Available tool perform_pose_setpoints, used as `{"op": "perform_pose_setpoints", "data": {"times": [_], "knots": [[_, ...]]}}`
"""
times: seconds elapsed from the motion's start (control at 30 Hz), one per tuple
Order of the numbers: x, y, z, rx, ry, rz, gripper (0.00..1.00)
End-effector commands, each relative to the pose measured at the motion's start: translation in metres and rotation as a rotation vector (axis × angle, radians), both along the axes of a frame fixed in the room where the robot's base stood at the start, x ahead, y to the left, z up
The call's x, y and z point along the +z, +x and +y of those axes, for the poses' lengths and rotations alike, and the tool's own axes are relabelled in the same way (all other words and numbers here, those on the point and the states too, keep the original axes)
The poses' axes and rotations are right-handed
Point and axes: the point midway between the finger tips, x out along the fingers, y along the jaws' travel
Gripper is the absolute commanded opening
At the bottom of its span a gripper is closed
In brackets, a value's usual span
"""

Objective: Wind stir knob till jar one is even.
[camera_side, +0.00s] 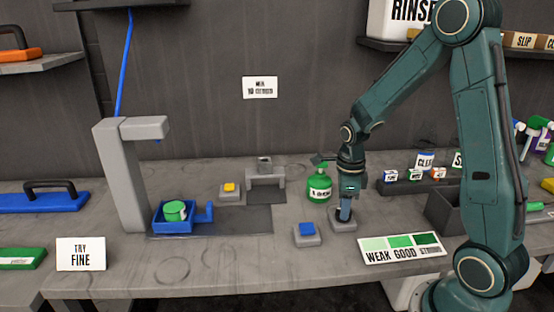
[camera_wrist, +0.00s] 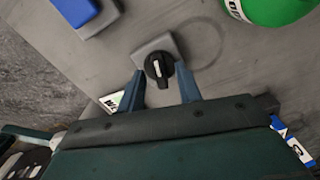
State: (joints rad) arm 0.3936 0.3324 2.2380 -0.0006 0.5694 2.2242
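The stir knob (camera_wrist: 159,66) is round and black with a white pointer mark, on a small grey base (camera_side: 343,224). My gripper (camera_side: 345,212) points down over that base, hiding the knob in the side view. In the wrist view my gripper's two blue fingers (camera_wrist: 160,80) stand apart, one on each side of the knob, with gaps showing. A green labelled jar (camera_side: 174,211) sits in a blue holder (camera_side: 160,222) beside a grey post. A green labelled bottle (camera_side: 319,188) stands just behind my gripper; its label is too small to read surely. Which one is jar one I cannot tell.
A blue button (camera_side: 307,229) and a yellow button (camera_side: 230,188) sit on grey bases. A green shade card (camera_side: 400,247) reading "WEAK GOOD" lies at front right. A "TRY FINE" sign (camera_side: 81,254) stands at front left. A grey bracket (camera_side: 265,172) is behind.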

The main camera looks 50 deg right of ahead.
Motion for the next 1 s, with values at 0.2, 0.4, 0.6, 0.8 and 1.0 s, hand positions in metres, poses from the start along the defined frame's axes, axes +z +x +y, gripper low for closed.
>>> {"op": "perform_pose_setpoints", "data": {"times": [0.2,0.4,0.6,0.8,1.0], "knots": [[0.003,0.0,0.0,0.0,0.0,0.0,0.35],[0.017,0.0,0.0,0.0,-0.001,-0.002,0.35],[0.044,0.001,0.0,0.0,-0.002,-0.003,0.35],[0.077,0.001,0.0,0.0,-0.003,-0.005,0.35],[0.109,0.0,0.0,0.0,-0.002,-0.003,0.35]]}}
